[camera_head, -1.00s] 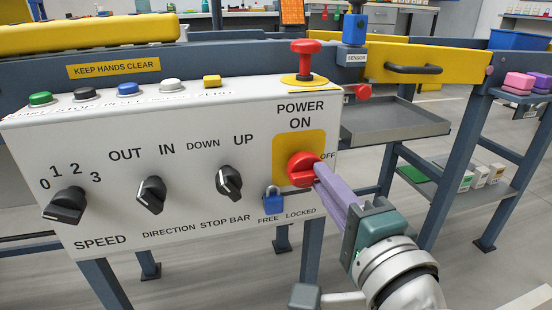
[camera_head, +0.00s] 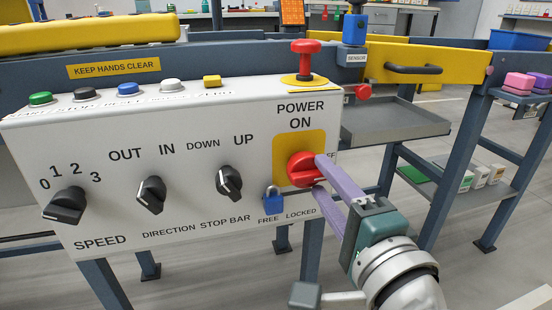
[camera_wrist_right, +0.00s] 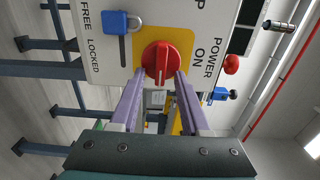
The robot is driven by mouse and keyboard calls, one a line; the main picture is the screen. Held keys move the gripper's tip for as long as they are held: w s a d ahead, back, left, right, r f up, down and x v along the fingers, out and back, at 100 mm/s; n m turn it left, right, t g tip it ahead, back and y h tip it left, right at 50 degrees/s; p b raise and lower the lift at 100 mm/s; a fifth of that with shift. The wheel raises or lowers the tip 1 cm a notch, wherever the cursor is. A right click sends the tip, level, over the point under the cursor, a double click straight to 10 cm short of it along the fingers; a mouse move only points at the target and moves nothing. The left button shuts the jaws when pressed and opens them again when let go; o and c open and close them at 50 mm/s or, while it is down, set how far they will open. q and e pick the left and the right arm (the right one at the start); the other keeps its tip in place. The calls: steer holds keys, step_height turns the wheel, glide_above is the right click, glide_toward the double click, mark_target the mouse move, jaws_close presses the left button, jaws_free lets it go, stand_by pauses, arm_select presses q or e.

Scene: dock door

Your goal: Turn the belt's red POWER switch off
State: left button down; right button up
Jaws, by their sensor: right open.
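The red POWER switch (camera_head: 302,169) sits on a yellow plate (camera_head: 284,147) at the right of the white control panel. Its grip ridge lies sideways, and its light mark points right toward the OFF label, which is mostly hidden by a finger. The wrist view shows the switch (camera_wrist_right: 160,64) with the ridge pointing toward my gripper. My right gripper (camera_head: 322,176) is open, its purple fingertips spread at the switch's right side, one higher and one lower. In the wrist view the fingertips (camera_wrist_right: 160,76) flank the switch; contact is unclear. My left gripper is out of view.
A blue padlock (camera_head: 273,201) hangs just below left of the switch. A red mushroom button (camera_head: 305,60) stands on the panel's top above it. Black STOP BAR (camera_head: 229,181), DIRECTION (camera_head: 151,194) and SPEED (camera_head: 66,205) knobs are to the left. A grey tray (camera_head: 395,123) is behind right.

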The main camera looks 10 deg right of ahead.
steer(key=s+p, duration=0.2)
steer(key=s, duration=0.8)
steer(key=shift+d, duration=0.15)
